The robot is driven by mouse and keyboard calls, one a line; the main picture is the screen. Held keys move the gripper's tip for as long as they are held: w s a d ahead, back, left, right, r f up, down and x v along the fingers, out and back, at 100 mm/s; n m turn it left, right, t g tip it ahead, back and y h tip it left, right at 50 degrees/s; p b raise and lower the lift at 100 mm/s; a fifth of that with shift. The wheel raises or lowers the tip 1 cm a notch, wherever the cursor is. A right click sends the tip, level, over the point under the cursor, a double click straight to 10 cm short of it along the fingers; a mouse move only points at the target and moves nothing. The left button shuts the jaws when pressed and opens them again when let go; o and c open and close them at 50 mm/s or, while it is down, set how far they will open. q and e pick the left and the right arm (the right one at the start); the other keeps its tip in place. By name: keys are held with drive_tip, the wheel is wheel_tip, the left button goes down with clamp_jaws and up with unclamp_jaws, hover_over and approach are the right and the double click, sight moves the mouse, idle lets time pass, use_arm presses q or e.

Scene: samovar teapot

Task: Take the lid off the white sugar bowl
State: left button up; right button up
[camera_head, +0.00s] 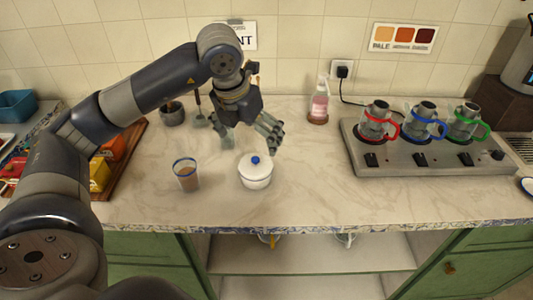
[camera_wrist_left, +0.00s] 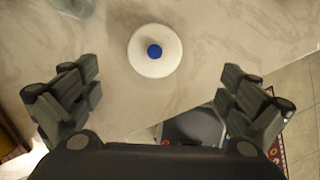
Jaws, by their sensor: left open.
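The white sugar bowl (camera_head: 256,177) stands on the counter with its lid (camera_head: 255,164) on, and a blue knob (camera_head: 255,160) tops the lid. In the left wrist view the lid (camera_wrist_left: 155,64) is seen from above, its blue knob (camera_wrist_left: 154,51) near its middle. My left gripper (camera_head: 250,137) is above and just behind the bowl. Its fingers (camera_wrist_left: 158,90) are wide apart and empty in the left wrist view, and the bowl lies beyond the gap between them. My right gripper is in neither view.
A glass of brown liquid (camera_head: 186,178) stands left of the bowl. A tray (camera_head: 126,152) with colored boxes is farther left. A warmer (camera_head: 430,160) with several glass pots is at right, and a pink bottle (camera_head: 319,104) is at the back. The counter right of the bowl is clear.

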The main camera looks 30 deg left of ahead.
sight(255, 160)
use_arm(q)
drive_tip(key=x, duration=0.4)
drive_tip(key=shift+s+a+f, duration=0.3)
drive_tip(key=shift+s+f, duration=0.05)
drive_tip(key=shift+w+f+p, duration=0.2)
drive_tip(key=shift+f+p, duration=0.1)
drive_tip(key=shift+p, duration=0.05)
drive_tip(key=p+x, duration=0.1)
drive_tip(key=x, duration=0.3)
drive_tip(key=shift+w+a+f, duration=0.1)
drive_tip(key=shift+w+f, duration=0.15)
drive_tip(key=shift+f, duration=0.05)
drive_tip(key=shift+c, duration=1.1)
drive_tip(key=c, duration=0.9)
drive_tip(key=shift+c, duration=0.5)
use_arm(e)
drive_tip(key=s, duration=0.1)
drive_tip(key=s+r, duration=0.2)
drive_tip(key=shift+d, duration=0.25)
